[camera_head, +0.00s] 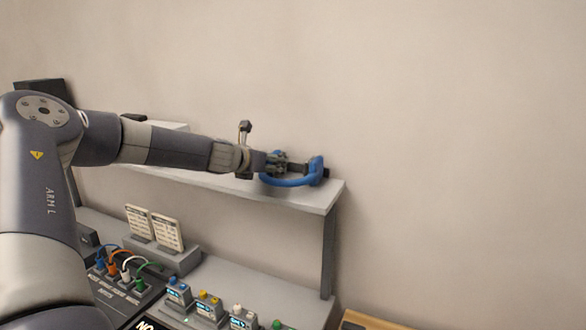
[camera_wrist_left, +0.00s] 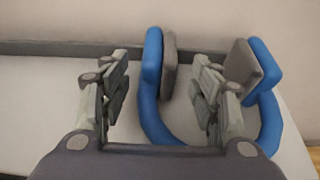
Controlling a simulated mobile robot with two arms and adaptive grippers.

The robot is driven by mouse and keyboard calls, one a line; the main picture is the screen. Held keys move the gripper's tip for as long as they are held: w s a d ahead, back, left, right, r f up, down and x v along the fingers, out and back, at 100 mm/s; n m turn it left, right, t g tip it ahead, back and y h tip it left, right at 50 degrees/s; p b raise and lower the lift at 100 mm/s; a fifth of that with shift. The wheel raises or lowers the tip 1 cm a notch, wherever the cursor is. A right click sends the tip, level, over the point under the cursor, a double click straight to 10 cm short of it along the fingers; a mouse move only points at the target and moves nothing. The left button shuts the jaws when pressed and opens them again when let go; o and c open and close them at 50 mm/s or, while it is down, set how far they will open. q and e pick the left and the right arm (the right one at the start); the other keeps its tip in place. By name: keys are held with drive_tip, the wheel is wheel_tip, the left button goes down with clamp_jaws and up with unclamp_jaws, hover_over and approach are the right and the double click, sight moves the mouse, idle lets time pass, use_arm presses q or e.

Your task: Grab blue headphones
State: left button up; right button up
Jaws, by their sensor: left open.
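The blue headphones (camera_head: 291,182) lie on the right end of the upper shelf, with grey ear pads. In the left wrist view the band (camera_wrist_left: 157,127) curves toward the camera, and the two ear cups point away from it. My left gripper (camera_head: 279,163) is open at the headphones. In its wrist view the left ear cup (camera_wrist_left: 151,65) stands between the fingers of my left gripper (camera_wrist_left: 161,62), with clear room on its left side. The right finger is between the two cups and hides part of the band. The right ear cup (camera_wrist_left: 264,68) is outside the fingers. My right gripper is not in view.
The grey shelf (camera_head: 310,197) ends just right of the headphones, with a plain wall behind. Below are a desk with small devices (camera_head: 209,305), plugged cables (camera_head: 125,262) and two upright cards (camera_head: 154,227). A wooden edge (camera_head: 365,322) shows at bottom right.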

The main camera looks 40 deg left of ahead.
use_arm(q)
drive_tip(key=shift+p+x, duration=0.3)
drive_tip(key=shift+x, duration=1.8)
drive_tip(key=shift+a, duration=0.1)
drive_tip(key=shift+s, duration=0.1)
drive_tip(key=shift+c, duration=0.2)
drive_tip(key=shift+r, duration=0.1)
drive_tip(key=c, duration=1.3)
